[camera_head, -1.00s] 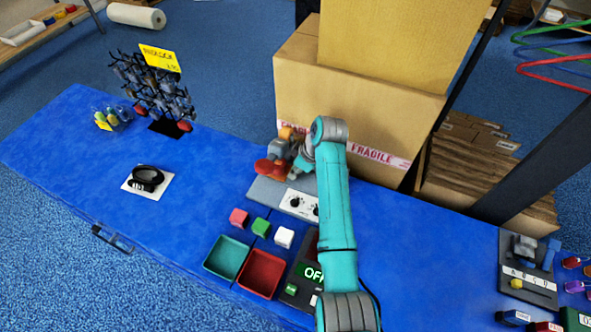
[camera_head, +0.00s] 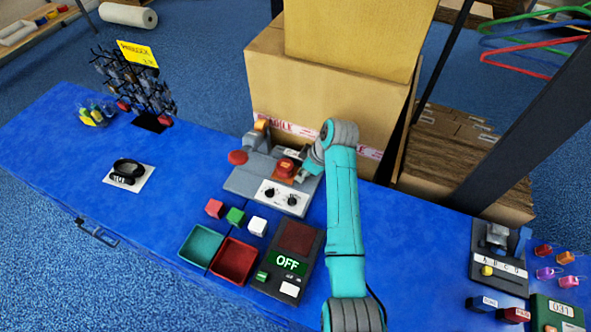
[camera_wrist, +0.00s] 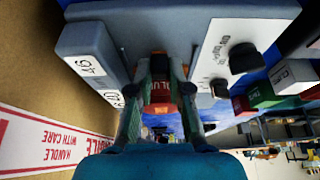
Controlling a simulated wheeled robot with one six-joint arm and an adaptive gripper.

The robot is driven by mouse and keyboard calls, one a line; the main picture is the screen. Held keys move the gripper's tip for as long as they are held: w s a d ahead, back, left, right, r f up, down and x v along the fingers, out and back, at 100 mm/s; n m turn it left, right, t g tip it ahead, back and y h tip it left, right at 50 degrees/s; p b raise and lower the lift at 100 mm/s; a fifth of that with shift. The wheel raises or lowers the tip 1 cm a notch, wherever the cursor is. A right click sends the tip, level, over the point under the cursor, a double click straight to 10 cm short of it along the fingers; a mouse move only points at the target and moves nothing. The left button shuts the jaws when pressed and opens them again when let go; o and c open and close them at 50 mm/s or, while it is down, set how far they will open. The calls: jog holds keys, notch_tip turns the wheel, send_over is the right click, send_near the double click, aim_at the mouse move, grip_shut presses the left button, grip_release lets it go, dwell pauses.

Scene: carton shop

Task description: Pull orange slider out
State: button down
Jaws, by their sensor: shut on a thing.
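A grey control panel (camera_head: 240,182) stands on the blue table in front of the carton; it also fills the top of the wrist view (camera_wrist: 190,12). An orange-red piece sits between my fingers in the wrist view (camera_wrist: 160,92), with light lettering on its dark red upper part; I take it for the orange slider. In the head view a red and orange part (camera_head: 286,165) shows at the panel's right, by my gripper (camera_head: 299,174). My gripper, also in the wrist view (camera_wrist: 160,112), is shut on that piece. My wrist hides part of the panel.
A red knob (camera_head: 237,157) and an orange-topped lever (camera_head: 262,125) stand at the panel's left and back. A white plate with black knobs (camera_head: 282,197) is at its front. The large carton (camera_head: 330,105) is close behind. Trays and an OFF box (camera_head: 288,263) lie in front.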

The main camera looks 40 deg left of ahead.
jog(key=shift+w+d, duration=0.1)
jog(key=shift+d, duration=0.3)
jog(key=c, duration=1.1)
grip_release()
jog(key=shift+d, duration=0.1)
jog(key=shift+w+d+r, duration=0.1)
jog(key=shift+r, duration=0.4)
jog(key=v, duration=1.1)
jog(key=shift+f, duration=0.1)
